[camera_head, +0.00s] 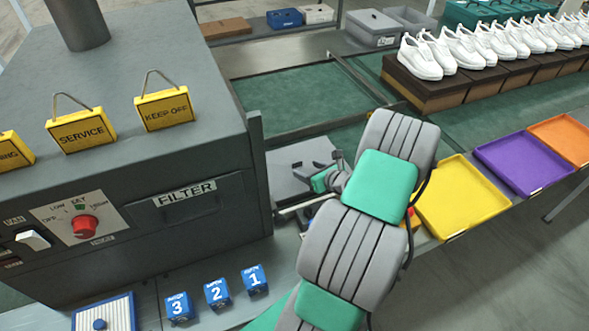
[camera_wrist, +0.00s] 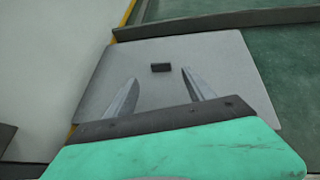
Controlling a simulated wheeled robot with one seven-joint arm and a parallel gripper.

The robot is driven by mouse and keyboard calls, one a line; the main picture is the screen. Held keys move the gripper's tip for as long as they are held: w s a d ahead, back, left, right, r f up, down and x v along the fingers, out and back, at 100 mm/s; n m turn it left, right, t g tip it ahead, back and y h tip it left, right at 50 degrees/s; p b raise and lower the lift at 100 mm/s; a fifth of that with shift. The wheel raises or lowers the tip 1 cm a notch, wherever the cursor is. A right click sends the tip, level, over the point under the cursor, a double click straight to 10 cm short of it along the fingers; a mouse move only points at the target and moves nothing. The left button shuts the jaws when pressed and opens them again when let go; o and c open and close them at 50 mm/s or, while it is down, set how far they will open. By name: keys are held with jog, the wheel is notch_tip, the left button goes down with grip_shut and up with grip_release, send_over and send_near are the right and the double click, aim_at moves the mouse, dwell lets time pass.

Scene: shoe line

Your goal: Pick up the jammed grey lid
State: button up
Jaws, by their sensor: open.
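The grey lid (camera_head: 292,164) lies on the conveyor beside the dark machine in the head view, partly hidden by my arm and gripper. In the wrist view the lid (camera_wrist: 225,70) is a flat grey panel with a small dark block-shaped handle (camera_wrist: 161,67) near its middle. My gripper (camera_wrist: 153,92) is open and empty, its two fingers apart over the lid, with the handle ahead of the gap between them. In the head view my gripper (camera_head: 308,168) is small above the lid; whether the fingers touch the lid is unclear.
The dark machine (camera_head: 215,240) stands close left of the lid. A metal rail (camera_wrist: 220,22) crosses beyond the lid. Yellow (camera_head: 462,205) and purple (camera_head: 525,165) trays lie right of my arm. Numbered blue blocks (camera_head: 217,292) sit in front. White shoes (camera_head: 465,50) stand at the back right.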

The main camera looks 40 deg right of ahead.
aim_at(298, 164)
jog(key=p+x, duration=0.1)
jog(key=x, duration=0.4)
jog(key=shift+w+d, duration=0.2)
jog(key=shift+w, duration=0.05)
jog(key=shift+r, duration=0.1)
grip_shut()
